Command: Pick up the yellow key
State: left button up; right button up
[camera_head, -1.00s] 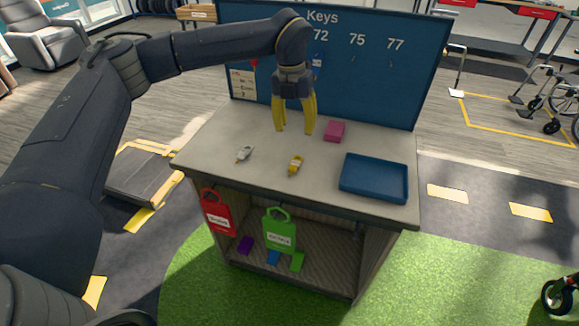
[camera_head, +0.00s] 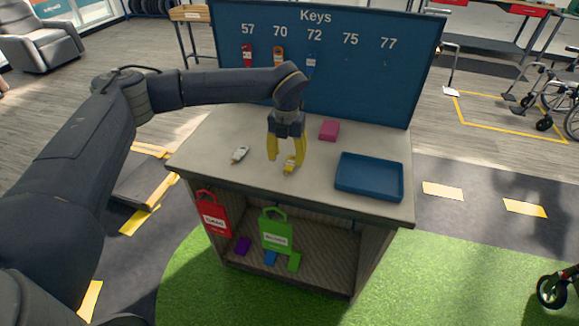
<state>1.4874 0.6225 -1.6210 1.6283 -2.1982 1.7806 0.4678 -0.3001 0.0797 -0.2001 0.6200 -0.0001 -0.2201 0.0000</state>
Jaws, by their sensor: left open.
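The yellow key (camera_head: 289,166) with a pale label lies on the grey counter top (camera_head: 215,150), near its front middle. My left gripper (camera_head: 286,158) has yellow fingers pointing down, open, one on each side of the key or just above it. I cannot tell whether the fingers touch the key or the counter. The gripper is empty, and its right finger partly overlaps the key. My right gripper is not in view.
A white key (camera_head: 240,154) lies to the left on the counter. A pink block (camera_head: 329,130) and a blue tray (camera_head: 369,192) are to the right. Behind stands the blue key board (camera_head: 375,90) with several hanging keys. Red (camera_head: 212,216) and green (camera_head: 275,234) tags hang in front.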

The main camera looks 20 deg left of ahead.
aim_at(287, 170)
pick_arm(q)
jog(key=shift+s+f, duration=0.1)
jog(key=shift+f, duration=2.8)
jog(key=shift+o, duration=0.2)
jog(key=c, duration=1)
